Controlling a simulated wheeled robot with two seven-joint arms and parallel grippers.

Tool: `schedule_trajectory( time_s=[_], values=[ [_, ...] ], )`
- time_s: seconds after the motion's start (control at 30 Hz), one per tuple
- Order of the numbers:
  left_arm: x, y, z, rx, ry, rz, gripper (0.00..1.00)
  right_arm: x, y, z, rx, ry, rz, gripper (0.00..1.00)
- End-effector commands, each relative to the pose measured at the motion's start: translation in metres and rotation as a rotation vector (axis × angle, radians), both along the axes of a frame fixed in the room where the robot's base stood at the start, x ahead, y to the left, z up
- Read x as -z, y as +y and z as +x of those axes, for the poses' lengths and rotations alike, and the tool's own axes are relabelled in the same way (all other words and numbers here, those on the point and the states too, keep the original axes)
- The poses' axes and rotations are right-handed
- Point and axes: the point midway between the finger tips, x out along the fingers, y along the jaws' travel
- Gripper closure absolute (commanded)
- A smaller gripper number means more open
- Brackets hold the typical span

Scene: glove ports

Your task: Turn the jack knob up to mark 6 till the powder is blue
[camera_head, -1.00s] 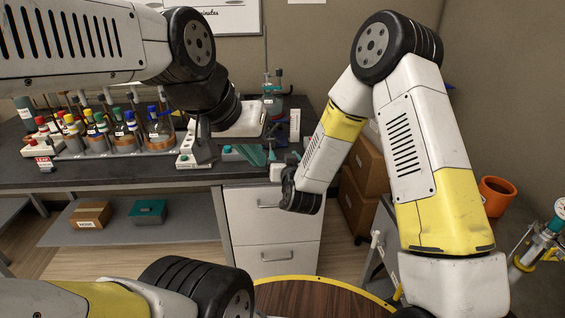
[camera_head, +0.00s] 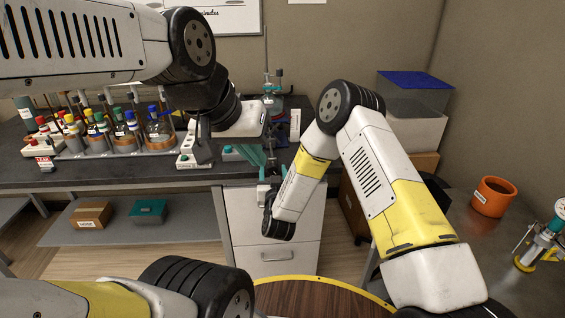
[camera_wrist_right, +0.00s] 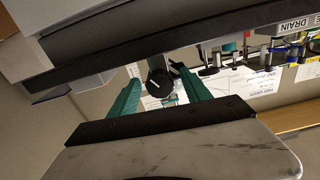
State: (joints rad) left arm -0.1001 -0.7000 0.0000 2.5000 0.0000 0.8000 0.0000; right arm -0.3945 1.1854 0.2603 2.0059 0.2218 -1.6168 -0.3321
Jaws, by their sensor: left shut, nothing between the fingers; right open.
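The black jack knob (camera_wrist_right: 158,83) with a white pointer line shows in the right wrist view, between and beyond the teal fingers of my right gripper (camera_wrist_right: 160,92). These fingers are apart and empty, with no clear contact on the knob. In the head view my right gripper (camera_head: 268,166) is at the bench's front edge. The knob is hidden in the head view. Mark numbers and powder colour cannot be made out.
A rack of capped bottles (camera_head: 110,140) and a white switch block (camera_head: 187,160) stand on the dark bench (camera_head: 110,174). A clear box with a blue lid (camera_head: 415,80), an orange pot (camera_head: 493,196) and a gauge device (camera_head: 540,240) are at the right. Drawers (camera_head: 270,225) are below.

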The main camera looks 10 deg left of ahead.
Motion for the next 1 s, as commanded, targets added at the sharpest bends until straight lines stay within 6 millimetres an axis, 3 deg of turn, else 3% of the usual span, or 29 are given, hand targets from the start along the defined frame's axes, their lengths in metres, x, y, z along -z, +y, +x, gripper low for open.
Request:
schedule_trajectory(
  time_s=[0.33, 0.6, 1.0],
  values=[
    [0.0000, 0.0000, 0.0000, 0.000, 0.000, 0.000, 1.00, -0.0001, 0.0013, 0.0047, 0.000, 0.000, 0.000, 0.46],
    [0.0000, 0.0000, 0.0000, 0.000, 0.000, 0.000, 1.00, -0.0002, 0.0011, 0.0047, 0.000, 0.000, 0.000, 0.99],
    [0.0000, 0.0000, 0.0000, 0.000, 0.000, 0.000, 1.00, 0.0000, 0.0010, 0.0046, 0.001, 0.022, 0.074, 1.00]
  ],
)
